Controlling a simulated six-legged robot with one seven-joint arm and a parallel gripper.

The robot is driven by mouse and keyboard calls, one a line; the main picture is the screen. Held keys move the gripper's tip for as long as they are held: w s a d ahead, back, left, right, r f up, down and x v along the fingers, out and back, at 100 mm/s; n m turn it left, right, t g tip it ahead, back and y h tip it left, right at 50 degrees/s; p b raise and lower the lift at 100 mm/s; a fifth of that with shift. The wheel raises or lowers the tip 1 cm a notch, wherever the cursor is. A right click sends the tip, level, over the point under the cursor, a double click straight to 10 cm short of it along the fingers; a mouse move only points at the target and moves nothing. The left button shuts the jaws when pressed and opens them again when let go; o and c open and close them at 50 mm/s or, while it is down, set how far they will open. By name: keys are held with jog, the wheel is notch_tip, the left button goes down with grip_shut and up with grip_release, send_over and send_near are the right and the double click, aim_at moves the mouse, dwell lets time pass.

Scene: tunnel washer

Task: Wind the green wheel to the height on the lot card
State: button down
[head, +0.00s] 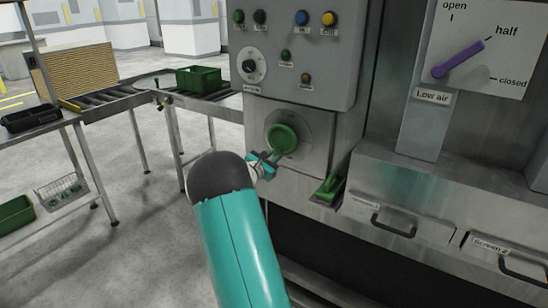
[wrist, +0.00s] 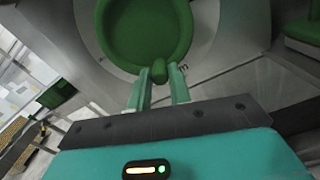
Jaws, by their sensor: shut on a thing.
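The green wheel (head: 282,138) is mounted on a round plate on the grey panel of the washer, below the button box. In the wrist view the wheel (wrist: 145,28) fills the top middle, with a green knob (wrist: 159,71) at its lower rim. My gripper (head: 265,164) is at the lower left of the wheel, and its fingers (wrist: 158,88) are shut around the knob. The teal arm hides part of the panel's lower left. I cannot make out a lot card or a height marking in either view.
A button box (head: 295,45) sits above the wheel. A purple lever (head: 460,59) points near "half", with a "Low air" label (head: 432,97) below. A green-handled part (head: 330,188) and screen drawers (head: 388,205) lie right. A roller conveyor (head: 140,90) carries a green crate (head: 199,79).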

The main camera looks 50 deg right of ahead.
aim_at(273, 146)
jog(key=shift+w+a+r+m, duration=0.1)
jog(key=shift+w+r+m, duration=0.3)
jog(key=shift+m, duration=0.85)
jog(key=shift+w+a+r+m, duration=0.1)
jog(key=shift+w+m, duration=0.5)
jog(key=shift+m, duration=0.7)
jog(key=shift+w+r+m, duration=0.2)
jog(key=shift+w+m, duration=0.3)
jog(key=shift+m, duration=0.75)
jog(key=c, duration=1.3)
grip_release()
jog(key=shift+s, duration=0.1)
jog(key=s+a, duration=0.1)
jog(key=a, duration=1.2)
jog(key=shift+s+a, duration=0.15)
jog(key=shift+a, duration=0.15)
